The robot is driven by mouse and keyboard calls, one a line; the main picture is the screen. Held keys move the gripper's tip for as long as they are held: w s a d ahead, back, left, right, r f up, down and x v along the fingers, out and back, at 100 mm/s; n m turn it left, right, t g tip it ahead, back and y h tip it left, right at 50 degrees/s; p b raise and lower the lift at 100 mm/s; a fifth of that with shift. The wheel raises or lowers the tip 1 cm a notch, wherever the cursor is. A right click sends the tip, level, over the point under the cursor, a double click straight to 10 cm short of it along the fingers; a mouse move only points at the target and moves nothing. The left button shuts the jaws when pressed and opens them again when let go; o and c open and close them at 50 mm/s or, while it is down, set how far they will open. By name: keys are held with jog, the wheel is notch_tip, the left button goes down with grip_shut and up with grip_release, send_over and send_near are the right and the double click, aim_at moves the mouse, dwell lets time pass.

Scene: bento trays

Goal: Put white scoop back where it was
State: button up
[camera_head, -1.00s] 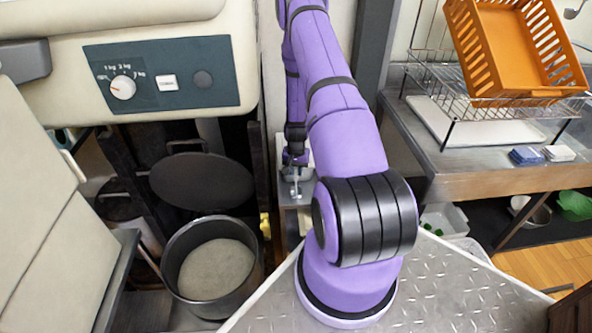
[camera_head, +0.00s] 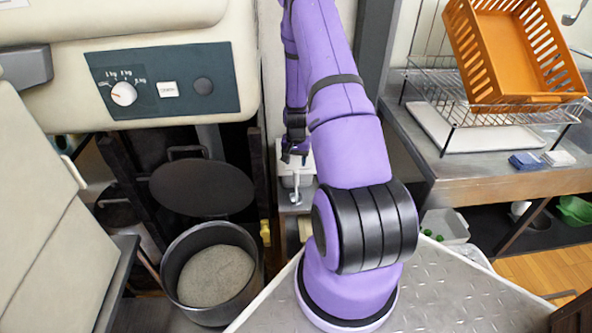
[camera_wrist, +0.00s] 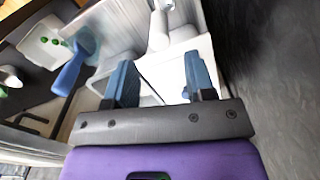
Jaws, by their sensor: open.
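A white scoop (camera_head: 296,189) stands with its handle up in the narrow gap between the cooker and the steel counter, below my gripper in the head view. In the wrist view a white handle (camera_wrist: 158,30), seemingly the scoop's, lies beyond the fingertips with white surfaces around it. My gripper (camera_wrist: 160,72) is open, its two blue-grey fingers spread with nothing clasped between them. In the head view my gripper (camera_head: 295,156) is small and partly hidden by my arm. Whether the scoop rests inside a container is unclear.
A pot of grainy grey contents (camera_head: 216,276) with a raised dark lid (camera_head: 202,188) stands left. An orange crate (camera_head: 515,55) sits on a wire rack at right. The wrist view shows a blue scoop-like tool (camera_wrist: 72,72) and a white bin (camera_wrist: 40,35) with green pieces.

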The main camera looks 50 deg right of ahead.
jog(key=shift+r, duration=2.05)
jog(key=shift+s, duration=0.15)
